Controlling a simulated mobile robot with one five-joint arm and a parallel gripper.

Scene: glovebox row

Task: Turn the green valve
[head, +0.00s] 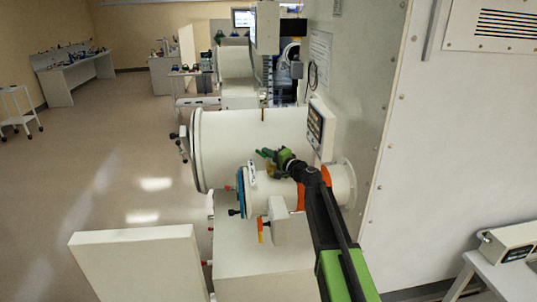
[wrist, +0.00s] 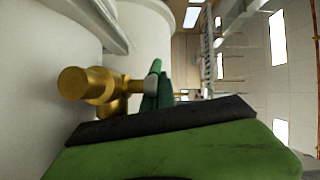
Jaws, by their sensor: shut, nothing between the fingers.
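The green valve is a dark green handle (head: 265,153) on a brass body, on top of the small white cylinder in the head view. In the wrist view the brass body (wrist: 95,85) is at the left, and the green handle (wrist: 156,88) stands just right of it, seen nearly edge-on. My gripper (head: 281,157) is shut and empty, close beside the handle on its right in the head view. Its black and green finger (wrist: 165,128) fills the bottom of the wrist view and hides part of the handle. I cannot tell whether it touches the handle.
The small white cylinder (head: 275,197) has a blue-rimmed door. An orange lever (head: 261,229) hangs below it. A large white chamber (head: 235,140) stands behind, with a display panel (head: 315,126) to its right. Open floor (head: 100,180) lies to the left.

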